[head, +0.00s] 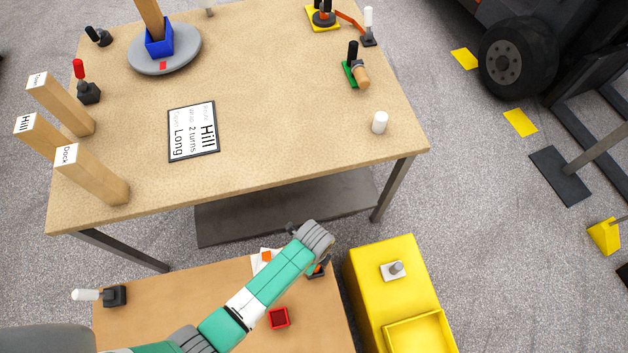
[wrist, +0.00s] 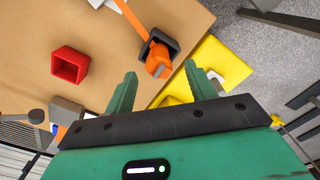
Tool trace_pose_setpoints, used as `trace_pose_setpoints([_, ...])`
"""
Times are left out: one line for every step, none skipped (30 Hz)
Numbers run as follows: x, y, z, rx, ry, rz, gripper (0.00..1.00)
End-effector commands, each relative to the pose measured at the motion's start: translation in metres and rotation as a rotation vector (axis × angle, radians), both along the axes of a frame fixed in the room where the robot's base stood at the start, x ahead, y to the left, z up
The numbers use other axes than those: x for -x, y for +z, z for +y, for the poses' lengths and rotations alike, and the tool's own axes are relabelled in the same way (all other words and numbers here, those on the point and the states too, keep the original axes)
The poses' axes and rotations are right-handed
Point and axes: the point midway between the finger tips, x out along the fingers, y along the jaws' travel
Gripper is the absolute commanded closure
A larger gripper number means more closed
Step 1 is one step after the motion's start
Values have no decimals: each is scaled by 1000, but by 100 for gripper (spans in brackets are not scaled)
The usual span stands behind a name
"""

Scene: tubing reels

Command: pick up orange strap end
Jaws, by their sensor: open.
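The orange strap (wrist: 137,22) runs down from the top of the wrist view to a black holder (wrist: 172,46) on the brown bench. Its thicker orange end (wrist: 158,56) sits at the holder, with a small grey face at its tip. My gripper (wrist: 161,70) is open, with one green finger to either side below the strap end and nothing held between them. Whether the fingers are level with it I cannot tell. In the head view my arm covers most of this spot; part of the black holder (head: 319,272) shows beside my wrist.
A red open box (wrist: 69,64) stands on the bench left of my gripper; it also shows in the head view (head: 279,318). A yellow cabinet (head: 380,262) stands right of the bench. The large table (head: 270,110) with wooden posts, sign and reels lies beyond.

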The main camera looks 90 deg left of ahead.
Motion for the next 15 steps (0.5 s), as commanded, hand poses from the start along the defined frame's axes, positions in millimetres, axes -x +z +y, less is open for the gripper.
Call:
trace_pose_setpoints([0, -2, 0, 0, 0, 0, 45])
trace_pose_setpoints([0, -5, -1, 0, 0, 0, 45])
trace_pose_setpoints([0, -13, -2, 1, 0, 1, 45])
trace_pose_setpoints([0, -19, -3, 1, 0, 1, 45])
trace_pose_setpoints([0, -25, -4, 2, 0, 1, 45])
trace_pose_setpoints([-1, -32, -6, 1, 0, 1, 45])
trace_pose_setpoints([-1, -37, -6, 1, 0, 1, 45])
trace_pose_setpoints([-2, -42, -5, -1, 1, -1, 45])
trace_pose_setpoints([-2, -46, -5, -1, 1, -1, 45])
trace_pose_setpoints([-2, -48, -5, -1, 1, -1, 45])
trace_pose_setpoints([-2, -50, -5, -2, 1, -1, 45])
trace_pose_setpoints([-1, -51, -5, -2, 1, -1, 45])
trace_pose_setpoints([-1, -51, -5, -2, 1, -1, 45])
trace_pose_setpoints([-1, -51, -5, -2, 1, -2, 45])
trace_pose_setpoints([-1, -51, -5, -2, 1, -2, 45])
